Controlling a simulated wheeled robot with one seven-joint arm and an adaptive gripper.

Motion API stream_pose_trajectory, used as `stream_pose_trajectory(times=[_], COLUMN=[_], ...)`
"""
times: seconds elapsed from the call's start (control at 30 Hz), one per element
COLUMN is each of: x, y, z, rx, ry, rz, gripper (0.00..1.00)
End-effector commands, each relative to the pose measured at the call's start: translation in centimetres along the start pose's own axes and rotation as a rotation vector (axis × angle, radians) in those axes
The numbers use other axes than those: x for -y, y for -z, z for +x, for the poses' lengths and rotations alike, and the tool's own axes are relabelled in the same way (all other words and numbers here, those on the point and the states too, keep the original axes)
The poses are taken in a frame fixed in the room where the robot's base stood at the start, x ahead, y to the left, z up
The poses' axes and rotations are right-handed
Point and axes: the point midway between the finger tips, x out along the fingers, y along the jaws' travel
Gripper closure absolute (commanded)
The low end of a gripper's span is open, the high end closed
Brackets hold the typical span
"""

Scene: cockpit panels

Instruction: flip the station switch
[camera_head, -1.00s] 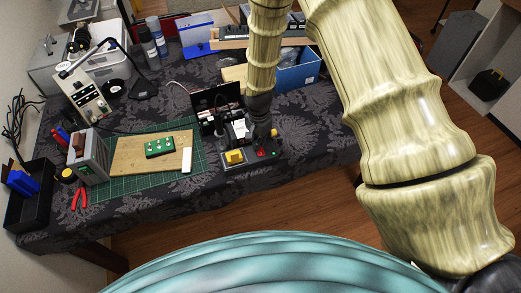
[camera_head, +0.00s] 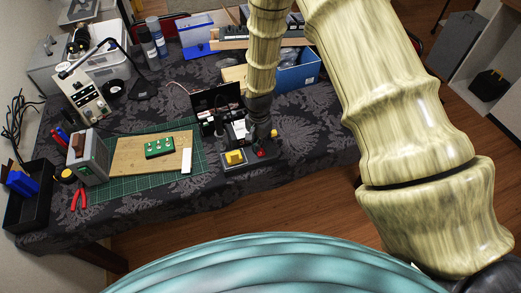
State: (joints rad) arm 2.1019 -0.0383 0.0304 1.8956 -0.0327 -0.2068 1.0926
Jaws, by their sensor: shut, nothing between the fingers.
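A small grey control station (camera_head: 236,168) stands near the table's front edge.
A black panel (camera_head: 205,99) with small parts stands behind the station. A board (camera_head: 128,155) with a green circuit board lies on the cutting mat (camera_head: 120,188) to the left. A blue box (camera_head: 298,75) stands behind right.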

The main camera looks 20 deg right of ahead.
Motion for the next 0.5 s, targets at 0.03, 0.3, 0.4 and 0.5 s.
stream_pose_trajectory(times=[0.03, 0.3, 0.4, 0.5], x=[0.0, 0.0, 0.0, 0.0], y=[0.0, 0.0, 0.0, 0.0], z=[-0.5, -2.2, -2.8, -3.4], rx=[-0.001, 0.000, 0.000, 0.000], ry=[0.001, 0.000, 0.000, 0.000], rz=[0.000, 0.002, 0.001, 0.001], gripper=[1.00, 1.00, 1.00, 1.00])
